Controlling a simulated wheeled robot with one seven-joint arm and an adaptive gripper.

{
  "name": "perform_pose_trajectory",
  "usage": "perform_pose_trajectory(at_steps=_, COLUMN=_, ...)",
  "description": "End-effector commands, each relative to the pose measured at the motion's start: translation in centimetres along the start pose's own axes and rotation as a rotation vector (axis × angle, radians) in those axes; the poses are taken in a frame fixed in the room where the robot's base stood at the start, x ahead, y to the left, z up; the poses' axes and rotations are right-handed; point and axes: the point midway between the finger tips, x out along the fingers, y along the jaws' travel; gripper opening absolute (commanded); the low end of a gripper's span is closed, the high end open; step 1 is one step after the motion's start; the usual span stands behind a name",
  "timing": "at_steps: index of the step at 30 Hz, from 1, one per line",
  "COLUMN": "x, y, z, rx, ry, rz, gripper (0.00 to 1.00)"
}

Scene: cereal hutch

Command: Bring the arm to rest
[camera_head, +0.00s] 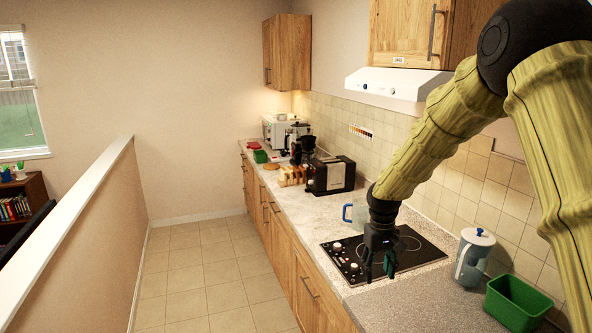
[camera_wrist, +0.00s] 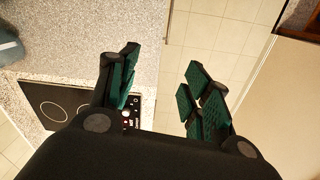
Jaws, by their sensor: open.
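My gripper (camera_head: 380,266) hangs pointing down from my arm over the front part of the black cooktop (camera_head: 412,248) in the head view. The wrist view shows my gripper (camera_wrist: 160,92) with its two green-padded fingers spread apart and nothing between them. The cooktop (camera_wrist: 52,105) lies at the left in that view, below the gripper. My arm, in a yellow-green sleeve, comes in from the upper right and bends down at a black joint.
A green bin (camera_head: 516,303) and a white-and-grey jug (camera_head: 473,257) stand right of the cooktop. A blue-handled pitcher (camera_head: 357,213), a black toaster (camera_head: 331,176) and small items stand farther back. A range hood (camera_head: 395,85) is above. The floor aisle (camera_head: 205,270) is clear.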

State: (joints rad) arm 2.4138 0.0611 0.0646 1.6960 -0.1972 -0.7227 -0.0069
Motion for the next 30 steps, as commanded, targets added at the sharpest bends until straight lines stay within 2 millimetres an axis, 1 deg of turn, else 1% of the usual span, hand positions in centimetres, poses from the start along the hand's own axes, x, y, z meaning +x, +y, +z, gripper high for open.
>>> perform_pose_trajectory(at_steps=1, x=1.1, y=-0.1, z=0.3, rx=0.001, ry=-0.003, rz=-0.003, gripper=0.49)
perform_pose_trajectory(at_steps=5, x=3.2, y=-0.6, z=0.8, rx=0.001, ry=-0.002, rz=-0.01, gripper=0.49)
perform_pose_trajectory(at_steps=11, x=7.3, y=-1.4, z=2.2, rx=0.003, ry=-0.003, rz=-0.023, gripper=0.49)
perform_pose_trajectory(at_steps=16, x=11.5, y=-2.2, z=4.2, rx=0.01, ry=-0.001, rz=-0.036, gripper=0.49)
perform_pose_trajectory(at_steps=20, x=16.2, y=-2.9, z=6.2, rx=0.018, ry=-0.003, rz=-0.05, gripper=0.49)
perform_pose_trajectory(at_steps=21, x=18.2, y=-3.2, z=7.1, rx=0.022, ry=-0.006, rz=-0.055, gripper=0.49)
perform_pose_trajectory(at_steps=22, x=19.5, y=-3.5, z=7.8, rx=0.025, ry=-0.006, rz=-0.059, gripper=0.49)
perform_pose_trajectory(at_steps=24, x=22.6, y=-4.1, z=9.6, rx=0.034, ry=-0.006, rz=-0.068, gripper=0.49)
perform_pose_trajectory(at_steps=26, x=25.1, y=-4.5, z=11.3, rx=0.042, ry=-0.006, rz=-0.074, gripper=0.49)
perform_pose_trajectory(at_steps=27, x=26.8, y=-4.9, z=12.5, rx=0.047, ry=-0.007, rz=-0.078, gripper=0.49)
perform_pose_trajectory(at_steps=29, x=29.2, y=-5.3, z=14.4, rx=0.056, ry=-0.007, rz=-0.084, gripper=0.49)
perform_pose_trajectory(at_steps=30, x=30.8, y=-5.6, z=15.7, rx=0.063, ry=-0.007, rz=-0.087, gripper=0.49)
